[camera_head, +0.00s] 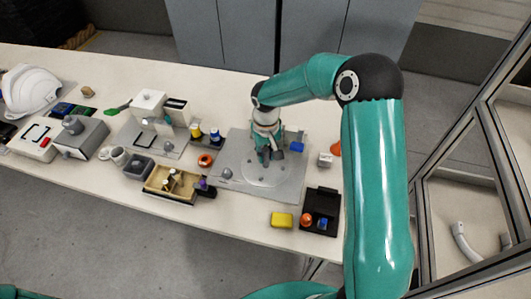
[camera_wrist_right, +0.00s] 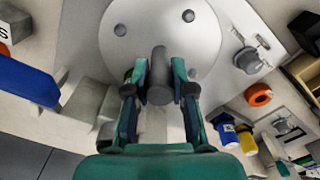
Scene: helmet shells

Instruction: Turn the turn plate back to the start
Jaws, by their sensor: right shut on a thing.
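The turn plate (camera_head: 262,177) is a pale round disc on a grey base plate (camera_head: 228,160) at the right part of the table. In the right wrist view the disc (camera_wrist_right: 165,28) carries small grey studs and an upright grey post (camera_wrist_right: 159,82). My right gripper (camera_head: 268,160) reaches down over the far part of the disc. In the right wrist view its two fingers (camera_wrist_right: 159,66) are shut on the post, one on each side. In the head view the arm hides part of the base plate. My left gripper is not in view.
A grey knob (camera_head: 226,173) stands on the base plate left of the disc. A blue block (camera_head: 297,147) and a white box (camera_head: 325,159) lie to the right. A yellow block (camera_head: 282,220) and a black tray (camera_head: 320,205) are near the front edge. An orange ring (camera_head: 205,160) lies left.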

